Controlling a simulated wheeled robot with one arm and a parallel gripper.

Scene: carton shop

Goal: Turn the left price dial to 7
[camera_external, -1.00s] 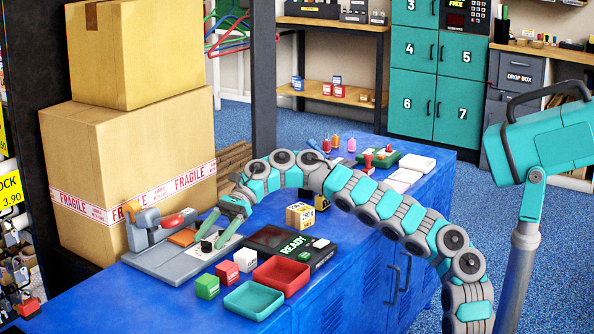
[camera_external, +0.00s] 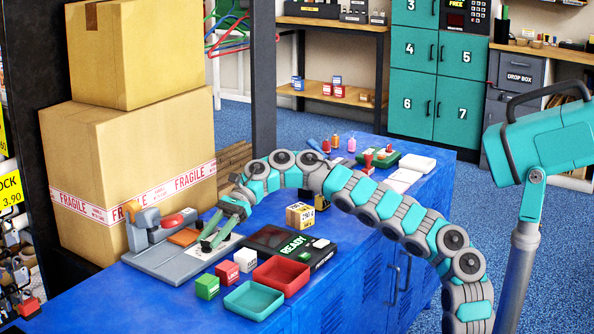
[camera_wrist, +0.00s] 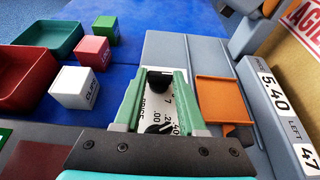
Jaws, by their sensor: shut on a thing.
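The left price dial (camera_wrist: 159,84) is a black knob on a white printed plate, at the far end in the wrist view. My gripper (camera_wrist: 162,76) has its two green fingers on either side of it and is shut on it. The numbers around it are mostly hidden; a 7 shows near it. The other dial (camera_wrist: 158,128), black with a white mark, sits nearer, between the fingers' bases and untouched. In the external view my gripper (camera_external: 208,245) points down at the grey pricing machine (camera_external: 160,262), and its fingers hide the dials.
The machine's display (camera_wrist: 273,88) reads 5.40, with LEFT 47 beside it. An orange pad (camera_wrist: 220,98) lies right of the fingers. White (camera_wrist: 75,88), pink (camera_wrist: 93,52) and green (camera_wrist: 104,28) cubes and two trays stand left. Large cartons (camera_external: 130,180) stand behind the machine.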

